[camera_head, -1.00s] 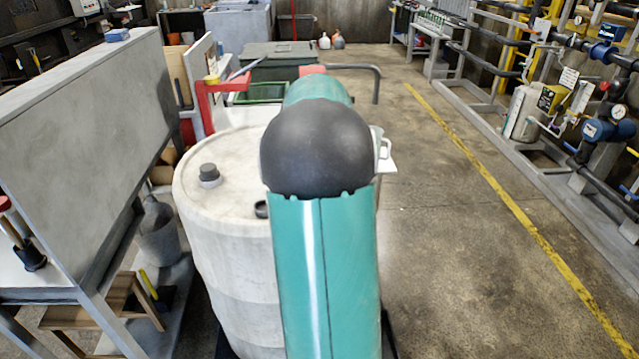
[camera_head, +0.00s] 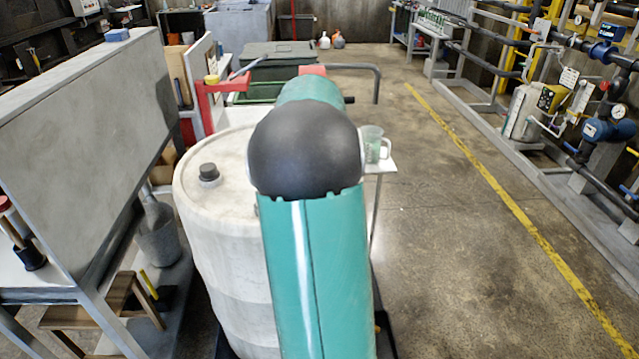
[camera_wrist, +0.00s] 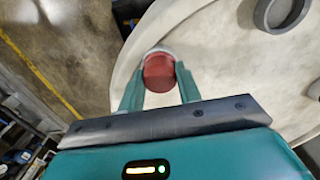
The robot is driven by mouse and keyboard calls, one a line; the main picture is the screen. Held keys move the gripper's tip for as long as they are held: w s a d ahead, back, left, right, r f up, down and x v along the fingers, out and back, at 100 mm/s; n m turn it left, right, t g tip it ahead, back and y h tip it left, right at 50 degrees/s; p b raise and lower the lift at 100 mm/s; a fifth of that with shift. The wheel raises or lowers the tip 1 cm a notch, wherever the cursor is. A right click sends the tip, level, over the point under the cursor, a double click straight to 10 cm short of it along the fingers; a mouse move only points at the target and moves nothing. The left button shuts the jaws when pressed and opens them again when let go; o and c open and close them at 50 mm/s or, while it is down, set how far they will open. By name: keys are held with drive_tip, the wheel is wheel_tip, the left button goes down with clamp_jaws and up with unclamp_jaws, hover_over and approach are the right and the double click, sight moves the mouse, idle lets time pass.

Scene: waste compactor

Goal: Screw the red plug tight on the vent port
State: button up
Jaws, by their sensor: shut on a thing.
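The red plug (camera_wrist: 159,73) shows in the wrist view between the two fingers of my gripper (camera_wrist: 160,88), which is shut on it. The plug is over the pale top of the white drum (camera_wrist: 215,65), near its rim. A light ring shows around the far side of the plug. I cannot tell how deep the plug sits in the vent port, which it hides. In the head view the white drum (camera_head: 215,240) stands upright, and my arm covers its right part, the plug and my gripper.
A dark grey cap (camera_head: 209,173) sits on the drum's left top; a dark round ring (camera_wrist: 282,12) shows in the wrist view. A clear jug (camera_head: 373,143) stands on a small white stand right of my arm. A grey panel (camera_head: 80,110) stands left. The floor at right is open.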

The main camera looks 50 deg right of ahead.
drive_tip(key=m, duration=0.5)
idle(0.3)
drive_tip(key=o, duration=1.1)
drive_tip(key=shift+o, duration=0.2)
drive_tip(key=shift+c, duration=0.3)
